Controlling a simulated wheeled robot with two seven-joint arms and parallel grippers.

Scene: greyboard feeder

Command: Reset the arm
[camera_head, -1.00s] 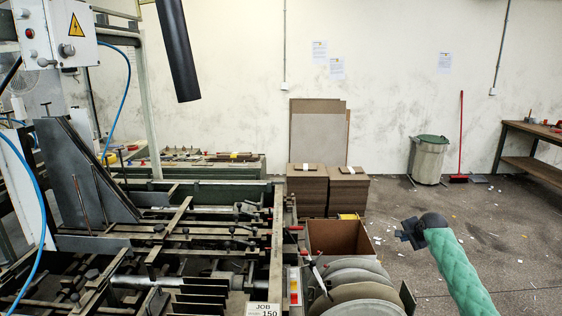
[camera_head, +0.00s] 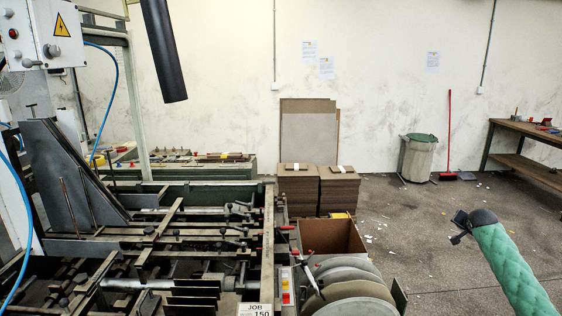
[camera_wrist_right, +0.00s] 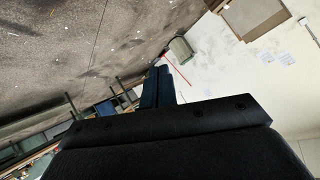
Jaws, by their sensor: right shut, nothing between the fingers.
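My right gripper (camera_head: 457,226) is dark and sits at the end of my green-sleeved right arm, at the lower right of the head view. It is over open floor, clear of the machine and the boxes. In the right wrist view its two dark fingers (camera_wrist_right: 158,88) are together with nothing between them. My left gripper is not in view.
The feeder machine (camera_head: 190,235) fills the left and middle. Beside it stand round grey discs (camera_head: 345,280) and an open cardboard box (camera_head: 330,238). Board stacks (camera_head: 338,190), a bin (camera_head: 418,158), a red broom (camera_head: 449,130) and a workbench (camera_head: 530,128) stand behind.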

